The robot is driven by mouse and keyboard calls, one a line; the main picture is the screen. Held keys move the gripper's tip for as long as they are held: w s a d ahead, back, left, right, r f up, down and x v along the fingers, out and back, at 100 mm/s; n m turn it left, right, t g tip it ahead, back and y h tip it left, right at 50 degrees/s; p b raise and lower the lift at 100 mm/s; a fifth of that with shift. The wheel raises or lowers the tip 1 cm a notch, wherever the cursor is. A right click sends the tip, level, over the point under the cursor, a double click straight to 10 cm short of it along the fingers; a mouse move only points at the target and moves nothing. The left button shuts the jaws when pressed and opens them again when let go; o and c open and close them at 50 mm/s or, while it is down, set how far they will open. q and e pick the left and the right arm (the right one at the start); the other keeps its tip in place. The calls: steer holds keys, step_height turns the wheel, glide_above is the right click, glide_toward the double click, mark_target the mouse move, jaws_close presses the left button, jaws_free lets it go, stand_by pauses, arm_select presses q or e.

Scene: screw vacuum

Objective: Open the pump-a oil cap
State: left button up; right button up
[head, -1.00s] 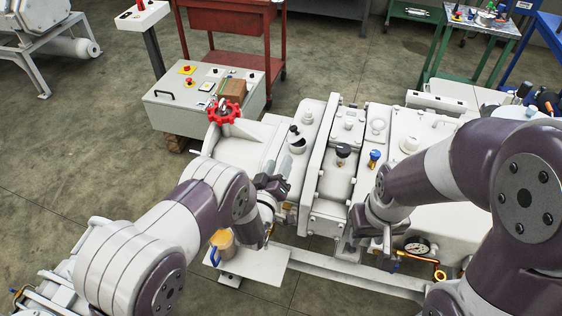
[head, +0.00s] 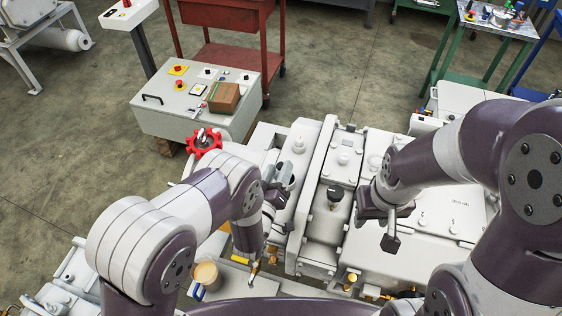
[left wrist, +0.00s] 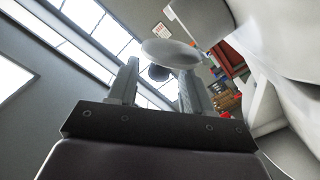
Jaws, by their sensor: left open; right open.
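My left gripper (head: 282,180) is open at the pump's left upper part, left of that knob, and covers a dark fitting there. In the left wrist view, a pale disc (left wrist: 170,53) and a dark round part (left wrist: 158,72) appear beyond and between the open fingers (left wrist: 158,88). I cannot tell whether they touch, or which fitting is the oil cap. My right gripper (head: 384,222) is open and empty above the pump's right side.
A red handwheel (head: 204,141) sits at the pump's upper left. A grey control box (head: 180,113) carries buttons and a cardboard box (head: 224,98).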

arm_select(q)
steer(key=shift+s, duration=0.1)
steer(key=shift+r, duration=0.1)
steer(key=shift+c, duration=0.6)
jaws_close()
steer(key=shift+a, duration=0.15)
steer(key=n, duration=0.1)
steer(key=a+n+b, duration=0.1)
steer(key=n, duration=0.1)
steer(key=a+n, duration=0.1)
steer(key=shift+w+n+b, duration=0.3)
steer(key=shift+n, duration=0.1)
steer(key=shift+w+a+f+n+b, duration=0.15)
steer(key=shift+a+n+b, duration=0.25)
steer(key=shift+n, duration=0.7)
steer(key=shift+w+a+f+n+b, duration=0.15)
steer(key=shift+a+n+b, duration=0.25)
steer(key=shift+n, duration=0.7)
steer(key=shift+r, duration=0.1)
